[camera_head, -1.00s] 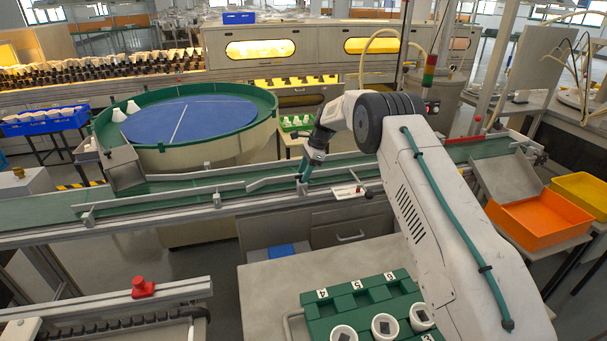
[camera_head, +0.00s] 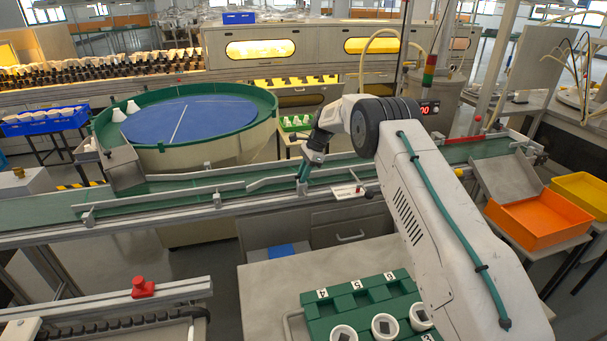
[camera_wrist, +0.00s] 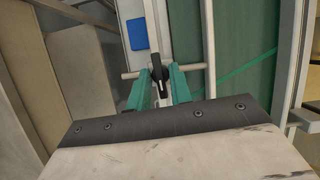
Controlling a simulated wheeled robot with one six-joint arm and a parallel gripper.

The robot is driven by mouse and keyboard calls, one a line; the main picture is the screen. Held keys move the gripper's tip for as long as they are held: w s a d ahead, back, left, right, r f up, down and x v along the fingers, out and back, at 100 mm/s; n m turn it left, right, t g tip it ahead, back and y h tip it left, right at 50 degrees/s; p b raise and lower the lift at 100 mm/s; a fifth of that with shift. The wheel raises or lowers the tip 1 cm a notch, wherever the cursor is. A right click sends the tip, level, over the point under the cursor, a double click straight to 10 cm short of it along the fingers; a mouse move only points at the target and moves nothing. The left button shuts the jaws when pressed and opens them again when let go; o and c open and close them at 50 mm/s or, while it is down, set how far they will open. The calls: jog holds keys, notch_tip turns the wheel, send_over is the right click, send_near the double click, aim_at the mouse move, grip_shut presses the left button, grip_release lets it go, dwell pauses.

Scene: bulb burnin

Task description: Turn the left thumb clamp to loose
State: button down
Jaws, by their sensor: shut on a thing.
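The left thumb clamp (camera_wrist: 157,74) is a small black lever on a pale metal bar in the wrist view. It lies between the teal fingers of my gripper (camera_wrist: 160,84), which is shut on it. The lever points roughly up and down in that picture. In the head view, my gripper (camera_head: 303,181) points down at the guide rail along the conveyor. The clamp itself is too small or hidden to make out there.
The green conveyor (camera_head: 240,193) has metal rails along its edges. A small white plate (camera_head: 347,191) with red marks sits right of my gripper. A green numbered rack (camera_head: 350,298) with white cups stands in front. An orange bin (camera_head: 535,218) is at right.

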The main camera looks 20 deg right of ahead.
jog(key=n, duration=0.2)
jog(key=n+g, duration=0.1)
jog(key=n, duration=0.1)
jog(key=shift+w+a+n+g+h, duration=0.1)
jog(key=shift+w+n+g+h, duration=0.1)
jog(key=shift+n+g+h, duration=0.15)
jog(key=shift+w+n+g, duration=0.15)
jog(key=shift+n+g, duration=0.2)
jog(key=shift+n, duration=0.9)
jog(key=shift+n+h, duration=0.25)
jog(key=shift+n, duration=0.35)
jog(key=shift+g, duration=0.3)
jog(key=c, duration=1.3)
grip_release()
jog(key=shift+s+a, duration=0.1)
jog(key=shift+s, duration=0.1)
jog(key=shift+w+r+m, duration=0.1)
jog(key=shift+w+m, duration=0.05)
jog(key=shift+m, duration=0.35)
